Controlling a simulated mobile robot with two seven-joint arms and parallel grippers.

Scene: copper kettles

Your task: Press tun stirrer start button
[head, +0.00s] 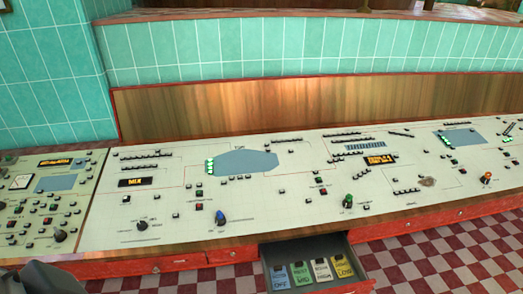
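A long white control panel (270,215) slopes across the view, with many small buttons, lamps and knobs. Small square buttons, one dark red (199,206), sit left of the blue knob (221,218). Another red button (323,191) lies further right. The labels are too small to read, so I cannot tell which button is the tun stirrer start. A dark grey shape (40,278) at the bottom left corner looks like part of my arm. No fingertips of either gripper show.
An open drawer (350,262) with several coloured labelled cards juts out below the panel's front edge. A green knob (348,201) and an orange knob (486,178) stand on the panel. A wooden backboard (300,105) rises behind. Checkered floor (450,260) shows at the lower right.

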